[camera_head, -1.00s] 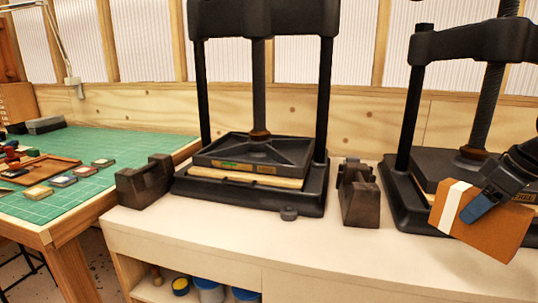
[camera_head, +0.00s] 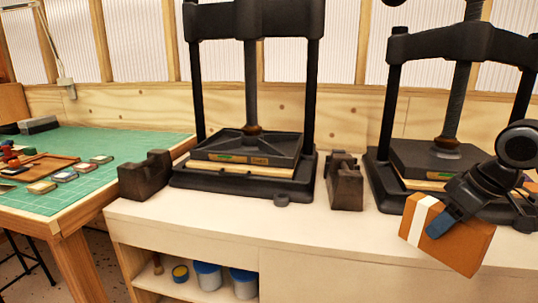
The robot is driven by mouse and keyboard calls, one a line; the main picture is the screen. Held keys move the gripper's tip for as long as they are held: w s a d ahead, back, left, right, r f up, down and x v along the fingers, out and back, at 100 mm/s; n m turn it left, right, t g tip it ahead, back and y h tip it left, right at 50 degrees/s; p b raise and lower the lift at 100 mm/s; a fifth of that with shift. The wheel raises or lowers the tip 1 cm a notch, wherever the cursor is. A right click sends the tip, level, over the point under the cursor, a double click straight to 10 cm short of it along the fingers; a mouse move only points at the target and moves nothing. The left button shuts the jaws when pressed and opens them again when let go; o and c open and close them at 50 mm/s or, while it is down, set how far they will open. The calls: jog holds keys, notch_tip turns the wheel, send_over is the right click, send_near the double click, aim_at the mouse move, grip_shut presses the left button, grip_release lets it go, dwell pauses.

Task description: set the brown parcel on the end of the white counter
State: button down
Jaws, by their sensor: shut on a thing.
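The brown parcel (camera_head: 462,244) with a white band is at the right of the head view, tilted, held in front of the right-hand press. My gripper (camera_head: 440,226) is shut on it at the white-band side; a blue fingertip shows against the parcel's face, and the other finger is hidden. The white counter (camera_head: 230,222) runs across the middle of the view. Its left end lies beside the green-topped table. The parcel appears to be in the air over or before the counter's front edge; I cannot tell its exact height.
Two black presses (camera_head: 250,172) stand on the counter, with dark metal blocks (camera_head: 145,177) and (camera_head: 345,182) beside the left one. A front strip of counter is bare. Blue-lidded tubs (camera_head: 207,275) stand on the shelf below.

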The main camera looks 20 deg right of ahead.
jog(key=w+a+f+m, duration=0.1)
jog(key=a+f+m, duration=0.1)
jog(key=a+f, duration=2.7)
jog(key=shift+a+f+h, duration=0.4)
jog(key=shift+f, duration=0.3)
